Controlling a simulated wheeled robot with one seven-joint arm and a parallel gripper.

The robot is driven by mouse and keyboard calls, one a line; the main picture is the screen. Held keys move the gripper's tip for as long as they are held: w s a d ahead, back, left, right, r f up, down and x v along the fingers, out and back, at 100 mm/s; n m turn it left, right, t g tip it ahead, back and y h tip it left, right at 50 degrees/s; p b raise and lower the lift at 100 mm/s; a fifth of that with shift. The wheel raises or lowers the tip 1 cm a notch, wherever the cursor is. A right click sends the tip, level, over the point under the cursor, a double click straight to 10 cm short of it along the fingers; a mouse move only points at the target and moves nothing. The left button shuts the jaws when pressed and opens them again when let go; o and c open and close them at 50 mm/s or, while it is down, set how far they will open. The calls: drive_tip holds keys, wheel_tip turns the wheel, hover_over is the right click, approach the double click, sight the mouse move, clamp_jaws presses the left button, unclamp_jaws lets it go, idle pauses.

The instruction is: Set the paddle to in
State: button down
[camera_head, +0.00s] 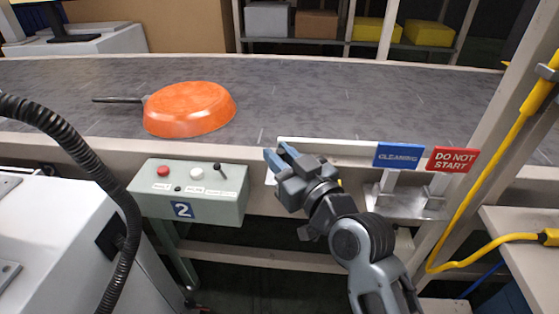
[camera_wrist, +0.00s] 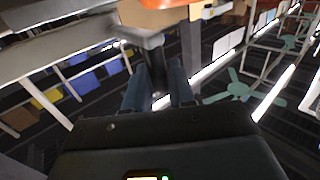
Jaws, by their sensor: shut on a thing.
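The paddle seems to be the long white bar (camera_head: 330,147) along the near edge of the conveyor. It runs from above my gripper (camera_head: 277,153) to the blue sign on the right. My gripper is at the bar's left end, with its blue fingers pointing up and left. In the wrist view, my gripper (camera_wrist: 160,78) has a grey upright piece (camera_wrist: 155,58) between its fingers, under a wider grey block. I take this piece as the paddle's handle; its join to the bar is hidden in the head view.
An orange pan (camera_head: 190,109) lies upside down on the grey conveyor (camera_head: 330,95), its handle to the left. A control box (camera_head: 225,211) marked 2 stands left of my gripper. A blue CLEANING sign (camera_head: 398,155) and a red DO NOT START sign (camera_head: 451,160) stand to the right.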

drive_tip(key=shift+w+d+f+n+g+y+b, duration=0.2)
drive_tip(key=shift+d+b, duration=0.3)
drive_tip(key=shift+b, duration=0.6)
drive_tip(key=shift+s+d+f+n+g+y+b, duration=0.1)
drive_tip(key=shift+d+f+n+y+b, duration=0.3)
drive_tip(key=shift+b, duration=0.7)
drive_tip(key=d+y+b, duration=0.1)
drive_tip(key=b, duration=0.1)
drive_tip(key=shift+d+r+n+g+b, duration=0.15)
drive_tip(key=shift+r+n+g+b, duration=0.2)
drive_tip(key=shift+r+n+g, duration=0.05)
drive_tip(key=shift+w+d+r+b, duration=0.15)
drive_tip(key=shift+d+b, duration=0.7)
drive_tip(key=shift+d, duration=0.15)
drive_tip(key=shift+w+d+r+b, duration=0.1)
drive_tip(key=shift+w+d+b, duration=0.15)
drive_tip(key=shift+d, duration=0.15)
drive_tip(key=shift+w+d+r+b, duration=0.1)
drive_tip(key=shift+d+b, duration=0.1)
drive_tip(key=shift+d, duration=0.2)
drive_tip(key=c, duration=1.1)
unclamp_jaws()
drive_tip(key=shift+a+f, duration=0.1)
drive_tip(key=shift+a, duration=0.05)
drive_tip(key=shift+s, duration=0.1)
